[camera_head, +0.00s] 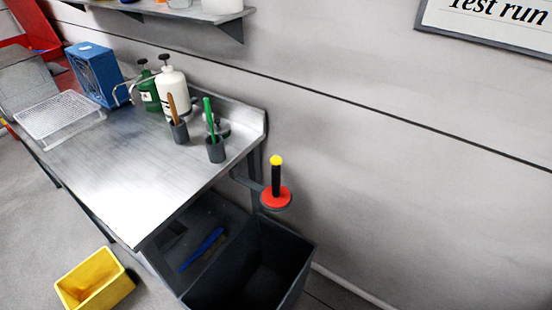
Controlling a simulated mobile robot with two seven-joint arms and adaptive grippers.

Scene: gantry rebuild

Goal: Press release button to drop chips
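A red round disc (283,197) sits on a grey bracket off the table's right end, by the wall. A black upright stem (276,180) with a yellow ball top (276,160) rises from it. I cannot tell for sure whether this is the release button. No other button shows, and no chips can be made out. A dark grey open bin (300,262) stands on the floor below the disc; its inside is dark. Neither of my grippers is in view.
A metal table (125,190) carries a wire rack (60,117), a blue box (95,75), green (148,92) and white (172,90) pump bottles, and two cups with brushes (215,150). A yellow bin (95,282) is on the floor. A shelf (160,10) is above.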

